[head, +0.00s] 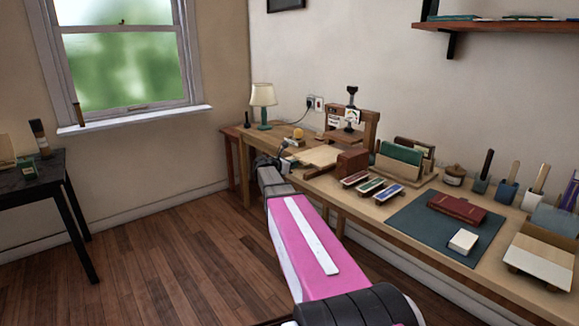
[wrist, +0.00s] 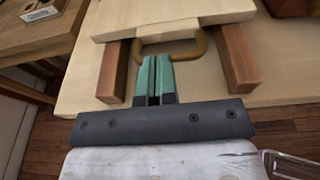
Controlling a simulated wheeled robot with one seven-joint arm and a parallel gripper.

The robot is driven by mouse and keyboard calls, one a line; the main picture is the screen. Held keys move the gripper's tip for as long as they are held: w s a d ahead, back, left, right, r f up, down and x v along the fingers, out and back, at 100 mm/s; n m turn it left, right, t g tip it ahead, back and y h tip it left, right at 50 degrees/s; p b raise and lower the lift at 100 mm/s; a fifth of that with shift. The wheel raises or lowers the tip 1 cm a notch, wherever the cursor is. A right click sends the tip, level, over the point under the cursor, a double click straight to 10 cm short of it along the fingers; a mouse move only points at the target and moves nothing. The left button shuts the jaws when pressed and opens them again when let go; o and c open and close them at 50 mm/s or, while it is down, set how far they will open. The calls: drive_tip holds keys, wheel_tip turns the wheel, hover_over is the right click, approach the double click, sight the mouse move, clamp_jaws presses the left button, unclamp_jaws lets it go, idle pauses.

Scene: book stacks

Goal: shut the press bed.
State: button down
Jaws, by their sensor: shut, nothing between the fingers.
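The press (head: 358,124) stands at the back of the long workbench in the head view. Its pale wooden bed (head: 312,155) sticks out toward the front left. In the wrist view the bed's board (wrist: 175,14) lies above two reddish-brown wooden rails (wrist: 238,60). A brass-brown loop handle (wrist: 188,59) is on its near edge. My gripper (wrist: 154,62) is shut, its two teal fingers side by side and empty. The fingertips are at the left part of the handle and overlap it in the picture; I cannot tell whether they touch.
A reddish-brown block (head: 351,162) stands just right of the bed on the workbench. Several small coloured trays (head: 371,186) lie nearer. A lamp (head: 263,100) stands at the bench's far left. A dark table (head: 45,180) is at left; the wooden floor (head: 165,250) between is clear.

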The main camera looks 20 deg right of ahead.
sight(323, 154)
drive_tip(key=shift+d, duration=0.1)
drive_tip(key=r+x, duration=0.1)
drive_tip(key=x, duration=0.5)
drive_tip(key=r+x, duration=0.1)
drive_tip(key=x, duration=0.5)
drive_tip(key=r+x, duration=0.1)
drive_tip(key=x, duration=0.5)
drive_tip(key=shift+w+d+r, duration=0.2)
drive_tip(key=shift+d+r, duration=0.2)
drive_tip(key=shift+d, duration=0.4)
